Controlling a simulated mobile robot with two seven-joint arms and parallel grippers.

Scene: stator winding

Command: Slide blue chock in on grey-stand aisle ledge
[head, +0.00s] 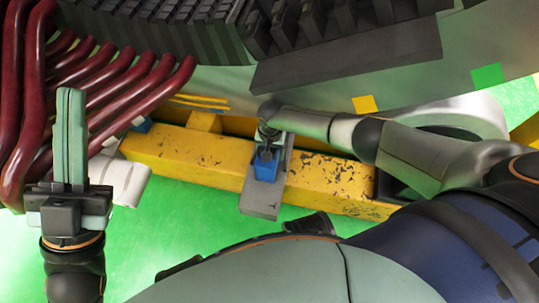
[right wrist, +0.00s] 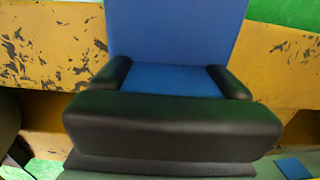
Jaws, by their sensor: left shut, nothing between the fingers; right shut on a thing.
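The blue chock (head: 265,167) is in my right gripper (head: 267,140), over a grey ledge (head: 261,203) that lies across the yellow beam. In the right wrist view the chock (right wrist: 175,35) fills the top middle, between the two dark fingers of the gripper (right wrist: 172,85). In the head view the gripper hides part of the chock, and I cannot tell whether its underside touches the ledge. My left gripper (head: 71,96) is shut and empty, pointing up at the left, apart from the ledge.
The worn yellow beam (head: 200,158) runs across the middle above a green floor (head: 170,235). Dark red curved bars (head: 95,75) stand behind the left gripper. Dark grey blocks (head: 345,55) sit at the top. A small blue piece (head: 142,125) shows at the beam's left end.

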